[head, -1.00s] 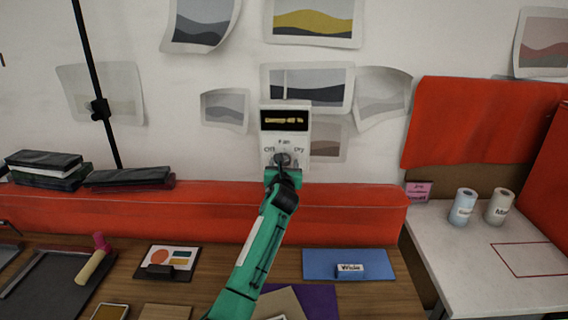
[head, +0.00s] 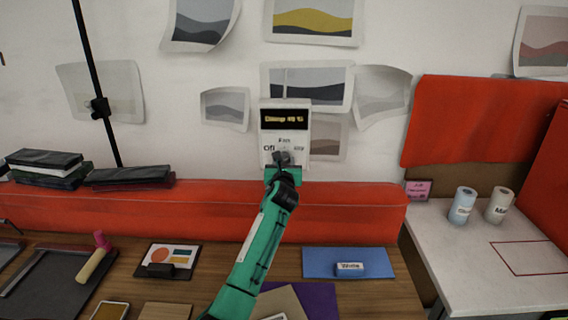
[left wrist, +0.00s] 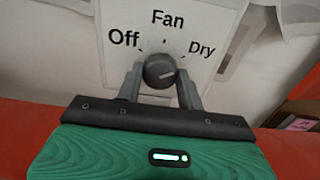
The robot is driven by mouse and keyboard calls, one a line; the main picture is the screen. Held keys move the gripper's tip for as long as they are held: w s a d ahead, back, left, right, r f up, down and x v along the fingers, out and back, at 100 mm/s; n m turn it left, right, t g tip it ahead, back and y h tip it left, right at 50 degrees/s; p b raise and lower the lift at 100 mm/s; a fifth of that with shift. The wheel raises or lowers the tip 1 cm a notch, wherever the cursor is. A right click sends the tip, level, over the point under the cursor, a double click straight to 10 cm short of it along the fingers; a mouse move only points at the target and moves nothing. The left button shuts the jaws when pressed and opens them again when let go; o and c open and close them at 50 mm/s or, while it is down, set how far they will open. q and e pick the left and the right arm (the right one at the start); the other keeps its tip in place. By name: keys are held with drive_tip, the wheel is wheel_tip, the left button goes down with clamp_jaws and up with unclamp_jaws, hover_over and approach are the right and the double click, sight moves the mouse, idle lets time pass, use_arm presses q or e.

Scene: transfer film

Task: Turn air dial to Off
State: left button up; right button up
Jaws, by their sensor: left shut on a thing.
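The air dial (left wrist: 159,70) is a dark round knob on a white wall panel (head: 270,143). Labels around it read Off on the left, Fan at the top and Dry on the right. A pale mark on the knob's face points to the right, roughly towards the Dry side. A black display (head: 285,119) with yellow text tops the panel. My left gripper (head: 283,160) is at the panel's lower part, with one finger on each side of the knob, shut on it. In the left wrist view the fingers (left wrist: 160,85) flank the knob. My right gripper is not in view.
A long red padded ledge (head: 350,208) runs below the panel. Curling prints (head: 383,92) hang close around it. The wooden bench (head: 215,268) holds a blue mat (head: 320,263) and other items. A black pole (head: 93,75) stands to the left.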

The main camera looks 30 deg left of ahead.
use_arm(q)
drive_tip(key=n, duration=0.2)
drive_tip(key=shift+n, duration=0.4)
drive_tip(key=n, duration=0.2)
drive_tip(key=shift+n+p, duration=0.3)
drive_tip(key=n+b, duration=0.1)
drive_tip(key=n, duration=0.4)
drive_tip(key=shift+f+n, duration=0.1)
drive_tip(key=shift+n, duration=0.2)
drive_tip(key=n+b, duration=0.2)
drive_tip(key=n, duration=0.4)
drive_tip(key=shift+f, duration=0.1)
drive_tip(key=n+b, duration=0.1)
drive_tip(key=n, duration=0.3)
drive_tip(key=shift+n+b, duration=0.45)
drive_tip(key=shift+n, duration=0.55)
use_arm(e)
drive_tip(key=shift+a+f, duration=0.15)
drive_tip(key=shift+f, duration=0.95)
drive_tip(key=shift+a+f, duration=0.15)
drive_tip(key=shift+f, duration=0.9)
use_arm(q)
drive_tip(key=shift+n, duration=0.3)
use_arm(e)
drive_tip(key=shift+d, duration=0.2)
